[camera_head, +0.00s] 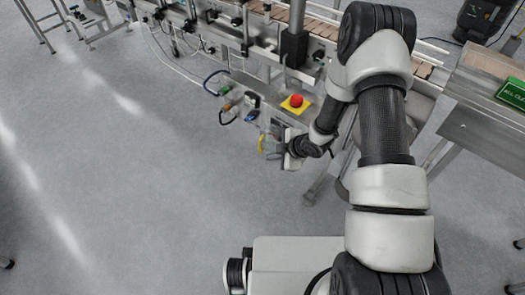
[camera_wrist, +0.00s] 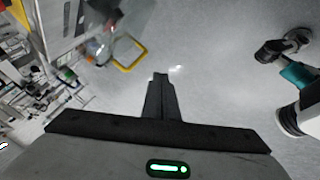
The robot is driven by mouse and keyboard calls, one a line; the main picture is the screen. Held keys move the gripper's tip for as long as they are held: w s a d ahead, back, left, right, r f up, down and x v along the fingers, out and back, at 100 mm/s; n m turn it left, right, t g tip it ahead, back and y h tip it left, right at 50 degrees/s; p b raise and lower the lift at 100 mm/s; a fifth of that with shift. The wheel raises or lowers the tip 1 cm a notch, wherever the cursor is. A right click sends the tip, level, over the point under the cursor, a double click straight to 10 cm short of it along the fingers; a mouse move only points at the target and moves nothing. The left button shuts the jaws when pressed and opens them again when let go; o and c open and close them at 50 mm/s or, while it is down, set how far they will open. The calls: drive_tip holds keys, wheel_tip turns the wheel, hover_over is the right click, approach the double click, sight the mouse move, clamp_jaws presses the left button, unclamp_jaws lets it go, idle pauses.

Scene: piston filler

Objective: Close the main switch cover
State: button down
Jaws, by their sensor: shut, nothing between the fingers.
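A yellow-edged flap, which looks like the main switch cover (camera_wrist: 140,62), stands out from the machine's control box in the wrist view. It looks swung open, with a see-through middle. In the head view a thin yellow strip (camera_head: 261,142), likely the same cover, shows just left of my gripper (camera_head: 274,147). My gripper also shows in the wrist view (camera_wrist: 160,78), shut and empty. Its fingertips are to the lower right of the cover, close to it in the picture; I cannot tell whether they touch. The switch itself is not clear.
A red emergency button (camera_head: 296,100) on a yellow plate sits on top of the control box. Hoses and cables (camera_head: 228,107) stick out at its left. The conveyor (camera_head: 320,28) runs behind. A steel table (camera_head: 485,105) stands at the right. The floor at left is clear.

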sight(263, 149)
drive_tip(key=w+a+f+b, duration=0.1)
drive_tip(key=w+a+f, duration=0.2)
drive_tip(key=w, duration=0.3)
drive_tip(key=shift+w+a+f, duration=0.15)
drive_tip(key=shift+a+f, duration=0.05)
drive_tip(key=shift+f, duration=0.7)
drive_tip(key=shift+b, duration=0.3)
